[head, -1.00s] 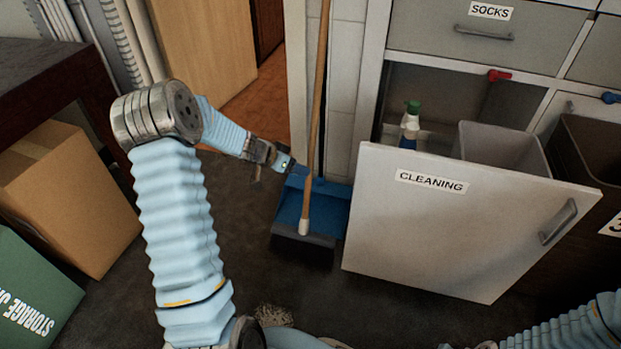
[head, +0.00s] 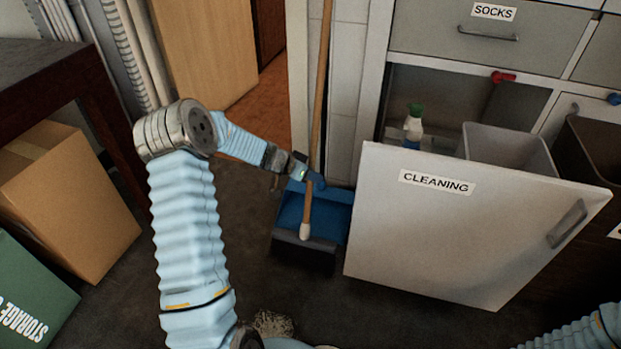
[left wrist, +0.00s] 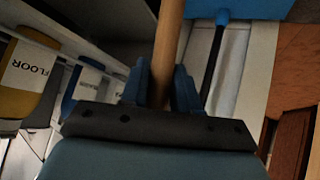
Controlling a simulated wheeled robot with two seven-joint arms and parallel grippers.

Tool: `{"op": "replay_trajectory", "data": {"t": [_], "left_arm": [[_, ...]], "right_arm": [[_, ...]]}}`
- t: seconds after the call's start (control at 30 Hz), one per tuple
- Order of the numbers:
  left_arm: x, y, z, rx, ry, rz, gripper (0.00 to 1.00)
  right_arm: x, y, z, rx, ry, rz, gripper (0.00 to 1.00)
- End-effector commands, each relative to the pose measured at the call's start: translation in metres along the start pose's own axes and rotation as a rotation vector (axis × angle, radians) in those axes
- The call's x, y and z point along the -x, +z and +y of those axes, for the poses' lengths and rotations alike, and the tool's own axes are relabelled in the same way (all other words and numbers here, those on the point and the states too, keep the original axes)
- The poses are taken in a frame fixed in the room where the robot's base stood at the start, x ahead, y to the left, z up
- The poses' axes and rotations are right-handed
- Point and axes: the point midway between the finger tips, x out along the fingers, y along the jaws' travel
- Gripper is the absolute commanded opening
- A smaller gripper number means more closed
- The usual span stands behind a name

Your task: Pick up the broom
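The broom's wooden handle (head: 320,90) leans nearly upright by the wall, its lower end in front of a blue dustpan (head: 325,212) on the floor. My left gripper (head: 316,181) is at the handle's lower part, just above the dustpan. In the left wrist view, the handle (left wrist: 169,35) passes between the two blue fingers (left wrist: 161,88), one close on each side. I cannot tell whether they press on it. The fingers hide part of the handle. My right gripper is out of view; only a bit of that arm shows at bottom right.
An open drawer marked CLEANING (head: 460,235) stands right of the dustpan, holding a spray bottle (head: 413,125) and a grey bin (head: 508,148). A cardboard box (head: 65,195) and a green box (head: 30,295) are at left. The floor between is mostly clear.

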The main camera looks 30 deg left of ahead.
Motion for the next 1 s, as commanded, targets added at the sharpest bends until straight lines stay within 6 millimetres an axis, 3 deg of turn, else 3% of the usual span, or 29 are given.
{"op": "replay_trajectory", "data": {"t": [0.03,0.17,0.63,1.0], "left_arm": [[0.000,0.000,0.000,0.000,0.000,0.000,0.17],[0.000,0.000,0.000,0.000,0.000,0.000,0.00],[0.004,-0.003,0.002,0.000,0.000,0.001,0.00],[0.037,-0.034,0.011,-0.004,0.000,0.002,0.00]], "right_arm": [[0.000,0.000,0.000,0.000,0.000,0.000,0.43],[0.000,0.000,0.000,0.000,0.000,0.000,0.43],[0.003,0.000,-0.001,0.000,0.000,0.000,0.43],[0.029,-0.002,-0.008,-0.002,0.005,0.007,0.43]]}}
